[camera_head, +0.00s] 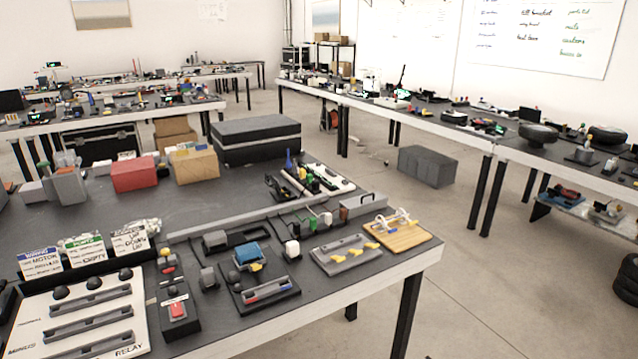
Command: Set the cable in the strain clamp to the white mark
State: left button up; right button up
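Neither of my grippers is in this head view. A white cable (397,217) with yellow ends lies looped at a light wooden board (412,238) at the right end of the near table. I cannot pick out the strain clamp for certain among the small parts. A white mark on a cable is too small to tell. A blue block (248,252) with yellow pieces beside it sits on a dark base near the front edge.
The near table (185,208) also holds a grey slotted plate (347,255), a white RELAY panel (78,318), labelled card bins (85,250), a red box (134,174) and a long grey rail (247,217). The dark tabletop behind the rail has free room.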

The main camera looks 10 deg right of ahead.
aim_at(169, 270)
jog(key=i+l+u, duration=0.2)
jog(key=i+l, duration=0.45)
jog(key=l, duration=0.2)
